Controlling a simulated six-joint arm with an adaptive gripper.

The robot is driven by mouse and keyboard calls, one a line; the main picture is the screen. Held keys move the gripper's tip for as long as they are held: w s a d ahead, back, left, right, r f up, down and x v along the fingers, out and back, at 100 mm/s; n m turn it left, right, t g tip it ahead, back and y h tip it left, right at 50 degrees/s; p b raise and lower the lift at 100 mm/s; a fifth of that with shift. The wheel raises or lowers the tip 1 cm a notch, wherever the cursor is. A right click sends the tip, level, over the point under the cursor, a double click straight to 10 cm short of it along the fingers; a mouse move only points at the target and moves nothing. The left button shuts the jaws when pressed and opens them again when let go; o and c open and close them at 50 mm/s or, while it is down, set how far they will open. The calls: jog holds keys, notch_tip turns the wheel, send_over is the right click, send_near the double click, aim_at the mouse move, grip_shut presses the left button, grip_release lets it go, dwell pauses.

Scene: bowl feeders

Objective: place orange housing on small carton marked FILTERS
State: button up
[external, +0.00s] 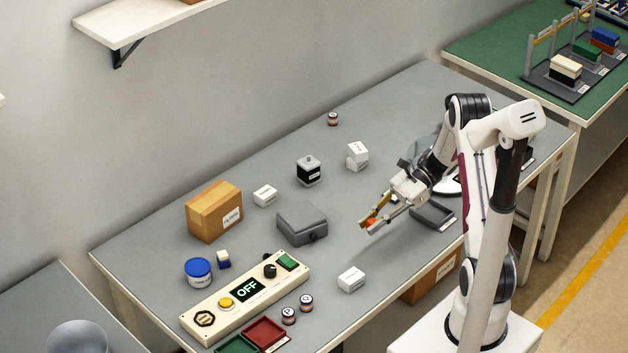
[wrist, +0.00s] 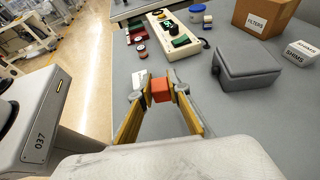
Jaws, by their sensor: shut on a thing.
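The orange housing (external: 372,222) is held between the fingertips of my gripper (external: 367,227), above the right-middle part of the grey table. In the wrist view the housing (wrist: 161,90) shows as an orange-red block between the yellowish fingers of my gripper (wrist: 155,95). The small brown carton (external: 207,213) stands upright at the left part of the table, apart from my gripper. Its FILTERS label reads clearly in the wrist view, where the carton (wrist: 273,14) is at the upper right. The carton's top looks closed and bare.
A grey case (external: 303,221) lies between my gripper and the carton. A control panel (external: 245,298) with an OFF display is at the front left. A white SHIMS box (external: 265,195) stands beside the carton. A white box (external: 351,279) is near the front edge.

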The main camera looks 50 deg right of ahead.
jog(key=shift+a, duration=0.15)
jog(key=shift+w+a, duration=0.15)
jog(key=shift+a, duration=0.55)
jog(key=w+a+r+m+t, duration=0.1)
jog(key=w+a+r, duration=0.1)
jog(key=w+a, duration=0.95)
jog(key=w+a+r, duration=0.3)
jog(key=w+a, duration=0.8)
jog(key=a, duration=0.1)
jog(key=w+a+r+m+t+h, duration=0.1)
jog(key=w+a+r+m+t, duration=0.15)
jog(key=w, duration=0.25)
jog(key=w+a+r+m+t+h, duration=0.2)
jog(key=w+r, duration=0.1)
jog(key=w, duration=0.2)
jog(key=w+d+m+t+h, duration=0.4)
jog(key=w+d+m+h, duration=0.1)
jog(key=w+d+m, duration=0.1)
jog(key=shift+w+d+r, duration=0.4)
jog(key=shift+w+d, duration=0.2)
jog(key=shift+d, duration=0.25)
jog(key=shift+t, duration=0.25)
jog(key=shift+f, duration=0.15)
